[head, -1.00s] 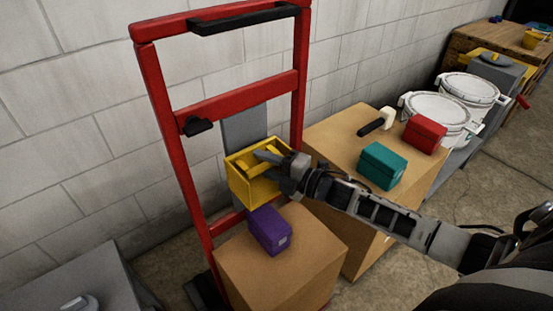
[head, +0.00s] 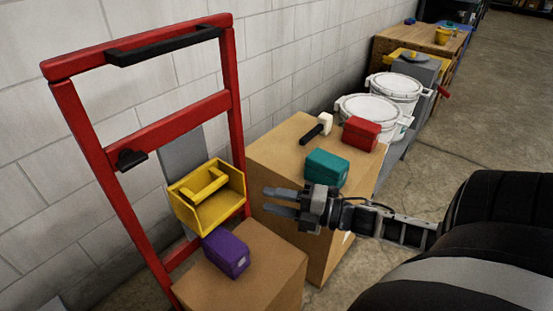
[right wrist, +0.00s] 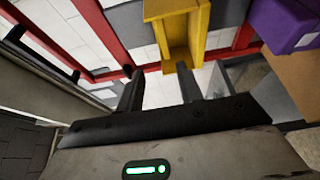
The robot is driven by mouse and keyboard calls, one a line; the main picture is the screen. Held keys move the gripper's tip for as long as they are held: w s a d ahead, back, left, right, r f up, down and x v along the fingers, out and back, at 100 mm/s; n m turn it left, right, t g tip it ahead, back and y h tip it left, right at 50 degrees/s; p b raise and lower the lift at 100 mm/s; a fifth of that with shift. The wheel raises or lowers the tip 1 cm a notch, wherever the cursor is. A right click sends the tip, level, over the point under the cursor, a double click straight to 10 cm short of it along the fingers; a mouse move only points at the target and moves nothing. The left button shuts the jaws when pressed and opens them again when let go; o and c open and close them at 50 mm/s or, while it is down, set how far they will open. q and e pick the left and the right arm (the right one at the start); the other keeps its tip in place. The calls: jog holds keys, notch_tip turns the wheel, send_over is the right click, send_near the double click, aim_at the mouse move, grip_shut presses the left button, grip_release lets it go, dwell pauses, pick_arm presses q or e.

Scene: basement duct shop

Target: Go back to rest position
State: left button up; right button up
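My right gripper (head: 266,202) is open and empty in the head view. Its two fingers point left, in front of the large cardboard box, to the right of the yellow bin (head: 228,212). The yellow bin is on the red hand truck (head: 228,95), and a yellow piece (head: 205,187) lies in it. In the right wrist view the two fingers stand apart, with the yellow bin (right wrist: 180,45) beyond them and nothing between them. My left gripper is not in view.
A purple box (head: 226,254) sits on a cardboard box (head: 270,270) by the hand truck. The larger cardboard box (head: 275,145) holds a teal box (head: 326,167), a red box (head: 360,133) and a mallet (head: 319,129). White buckets (head: 370,112) stand behind. Floor at right is open.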

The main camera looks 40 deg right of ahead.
dwell(0.5)
jog(key=s+a+f+m+g+h, duration=0.1)
jog(key=s+a+f+m+h, duration=0.1)
jog(key=a+m, duration=0.4)
jog(key=s+a+f+m+g+h, duration=0.1)
jog(key=s+a+f+m+g, duration=0.1)
jog(key=a+m, duration=0.5)
jog(key=s+a+f+m+g+h, duration=0.1)
jog(key=s+a+f+m, duration=0.3)
jog(key=m, duration=0.5)
jog(key=a+h, duration=0.1)
jog(key=a, duration=0.1)
jog(key=shift+s+a+f+g+h, duration=0.3)
jog(key=shift+s, duration=0.05)
